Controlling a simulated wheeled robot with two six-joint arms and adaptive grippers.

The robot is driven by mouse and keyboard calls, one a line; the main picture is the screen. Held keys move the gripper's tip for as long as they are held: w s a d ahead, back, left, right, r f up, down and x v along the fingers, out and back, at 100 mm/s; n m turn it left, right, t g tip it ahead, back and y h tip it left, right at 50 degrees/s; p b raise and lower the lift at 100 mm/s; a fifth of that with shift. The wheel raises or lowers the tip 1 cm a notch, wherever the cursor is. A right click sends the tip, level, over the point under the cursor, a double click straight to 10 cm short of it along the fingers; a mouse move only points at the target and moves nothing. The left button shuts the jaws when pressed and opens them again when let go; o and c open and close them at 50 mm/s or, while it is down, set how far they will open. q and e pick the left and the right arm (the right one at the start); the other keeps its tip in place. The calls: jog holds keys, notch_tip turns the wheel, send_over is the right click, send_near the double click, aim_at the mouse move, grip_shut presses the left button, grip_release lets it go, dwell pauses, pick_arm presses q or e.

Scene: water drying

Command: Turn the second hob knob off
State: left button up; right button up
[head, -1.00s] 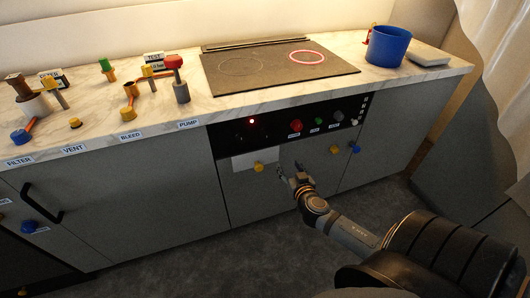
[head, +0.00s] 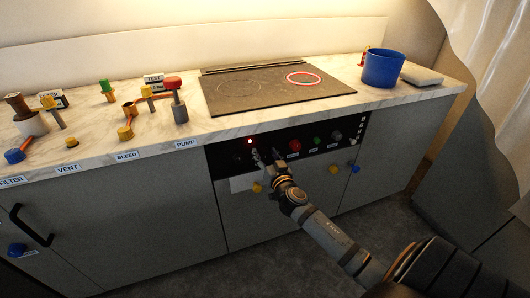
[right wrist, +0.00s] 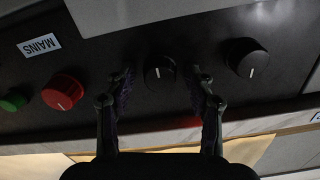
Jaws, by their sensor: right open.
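The black control panel (head: 215,160) is on the cabinet front below the hob (head: 265,92). In the right wrist view a black knob with a white pointer line (right wrist: 159,72) sits between the two fingers of my right gripper (right wrist: 160,80). The fingers are open, one on each side, with gaps showing. A second black knob (right wrist: 246,58) is to its right, outside the fingers. In the head view my right gripper (head: 266,157) is at the panel and hides the knob there. The right ring (head: 304,79) of the hob glows red. My left gripper is not in view.
A red knob (right wrist: 62,92) and a green button (right wrist: 13,99) are left of the fingers in the wrist view. A yellow knob (head: 257,187) is below the panel. A blue pot (head: 384,68) stands on the counter. Valves (head: 180,108) stand at the left.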

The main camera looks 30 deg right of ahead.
jog(key=shift+w, duration=0.25)
jog(key=shift+c, duration=0.3)
grip_shut()
